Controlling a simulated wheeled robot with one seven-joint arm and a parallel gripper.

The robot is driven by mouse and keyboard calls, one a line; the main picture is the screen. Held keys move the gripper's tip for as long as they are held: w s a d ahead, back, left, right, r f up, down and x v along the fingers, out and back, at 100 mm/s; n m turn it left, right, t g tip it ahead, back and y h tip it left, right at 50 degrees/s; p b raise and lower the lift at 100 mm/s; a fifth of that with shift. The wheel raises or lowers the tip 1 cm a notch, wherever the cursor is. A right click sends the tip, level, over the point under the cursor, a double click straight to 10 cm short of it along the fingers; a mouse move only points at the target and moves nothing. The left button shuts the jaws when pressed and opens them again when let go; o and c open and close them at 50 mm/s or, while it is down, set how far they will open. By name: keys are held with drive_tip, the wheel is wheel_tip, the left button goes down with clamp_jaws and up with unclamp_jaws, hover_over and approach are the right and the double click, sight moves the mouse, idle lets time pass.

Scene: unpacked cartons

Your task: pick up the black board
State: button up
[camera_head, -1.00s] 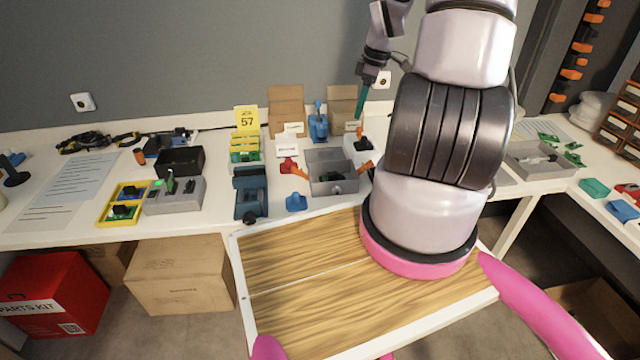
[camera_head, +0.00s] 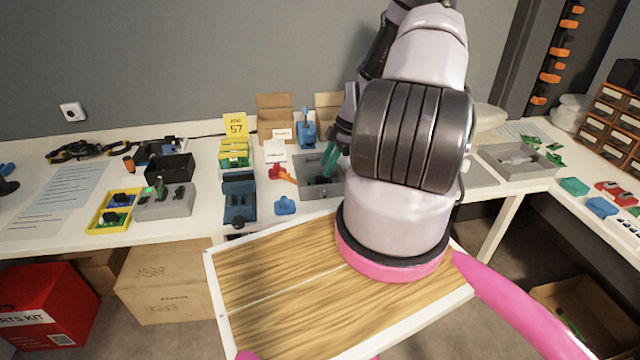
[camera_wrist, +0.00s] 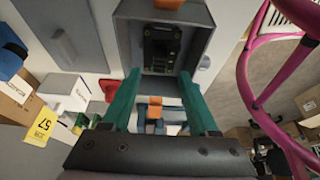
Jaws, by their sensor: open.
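The black board (camera_wrist: 162,48) lies inside a grey open-topped bin (camera_wrist: 203,40) in the wrist view, with dark raised parts on it. In the head view the bin (camera_head: 308,190) stands on the white table, and the board is mostly hidden by my fingers and the bin. My gripper (camera_wrist: 159,76) has two teal fingers, spread apart with nothing between them. The fingertips are at the near edge of the bin in the wrist view, pointing towards the board. In the head view my gripper (camera_head: 326,170) is over the bin.
A blue device (camera_head: 239,200), a small blue part (camera_head: 286,205) and red-orange parts (camera_head: 282,173) stand left of the bin. A yellow tray (camera_head: 113,213) and grey fixture (camera_head: 165,203) are farther left. Another grey tray (camera_head: 518,172) is at right. Cardboard boxes (camera_head: 273,112) stand behind.

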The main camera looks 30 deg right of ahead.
sight(321, 177)
drive_tip(key=x, duration=0.4)
drive_tip(key=shift+f, duration=0.3)
clamp_jaws()
wheel_tip(321, 177, up, 10)
idle(0.4)
